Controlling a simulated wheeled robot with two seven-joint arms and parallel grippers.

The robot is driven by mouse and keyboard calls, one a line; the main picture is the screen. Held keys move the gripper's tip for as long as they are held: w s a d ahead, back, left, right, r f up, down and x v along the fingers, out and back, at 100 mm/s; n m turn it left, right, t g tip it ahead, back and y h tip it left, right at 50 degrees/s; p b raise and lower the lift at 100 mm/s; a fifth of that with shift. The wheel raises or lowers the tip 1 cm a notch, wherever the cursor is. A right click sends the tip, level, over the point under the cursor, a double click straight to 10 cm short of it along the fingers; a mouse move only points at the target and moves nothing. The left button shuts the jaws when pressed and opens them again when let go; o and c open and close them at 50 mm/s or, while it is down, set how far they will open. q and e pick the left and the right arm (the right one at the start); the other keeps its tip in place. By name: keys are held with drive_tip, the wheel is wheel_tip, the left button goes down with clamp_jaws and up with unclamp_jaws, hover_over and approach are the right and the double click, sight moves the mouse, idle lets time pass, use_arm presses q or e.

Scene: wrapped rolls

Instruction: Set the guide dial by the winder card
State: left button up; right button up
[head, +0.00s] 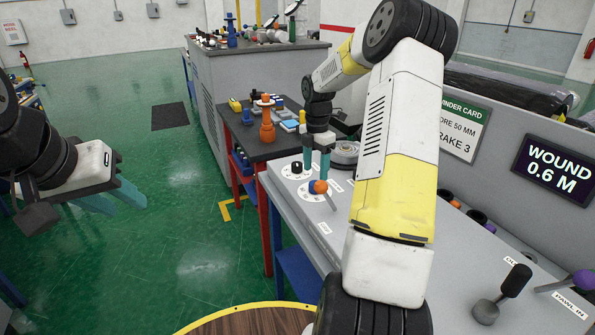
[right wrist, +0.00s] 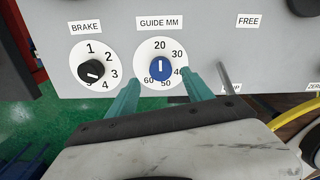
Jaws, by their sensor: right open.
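The guide dial, labelled GUIDE MM, has a blue knob (right wrist: 160,67) on a white disc marked 20 to 60; its white line points up towards 20. In the head view the blue knob (head: 314,185) is on the grey panel. My right gripper (right wrist: 161,91) is open, its teal fingers apart at either side of the dial's lower part, not closed on the knob; in the head view it (head: 316,162) is just above the dial. The winder card (head: 462,128), partly hidden by my right arm, reads core 50 mm, brake 3. My left gripper (head: 112,200) is open and empty over the floor.
The brake dial (right wrist: 91,71) with a black knob is left of the guide dial. A grey lever rod (right wrist: 228,77) stands close to the right finger. A dark side table (head: 262,146) holds an orange object.

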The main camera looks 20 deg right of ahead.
drive_tip(key=shift+f, duration=2.25)
clamp_jaws()
